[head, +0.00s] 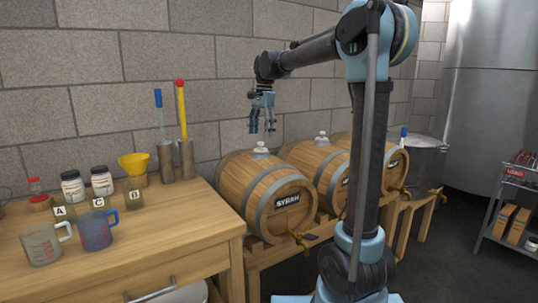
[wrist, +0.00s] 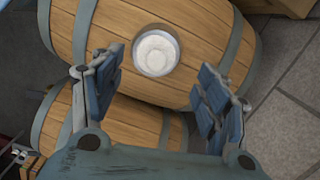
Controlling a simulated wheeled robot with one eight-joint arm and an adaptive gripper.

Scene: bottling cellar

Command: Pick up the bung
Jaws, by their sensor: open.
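A pale, whitish round bung (wrist: 156,53) sits in the top of a wooden barrel (wrist: 205,30) in the wrist view. My gripper (wrist: 160,84) is open and empty, its two blue-padded fingers apart with the bung beyond and between their tips. In the head view my gripper (head: 262,130) hangs fingers down, above and apart from the barrels. A whitish bung (head: 260,151) shows on the barrel marked SYRAH (head: 265,190), and another bung (head: 321,139) on the barrel behind it (head: 320,165).
A wooden bench (head: 140,240) at left holds mugs, jars, a yellow funnel (head: 134,162) and lettered cards. The barrels lie on a wooden rack (head: 270,255). A steel tank (head: 490,100) and a wire shelf (head: 510,210) stand at right. Air around my gripper is clear.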

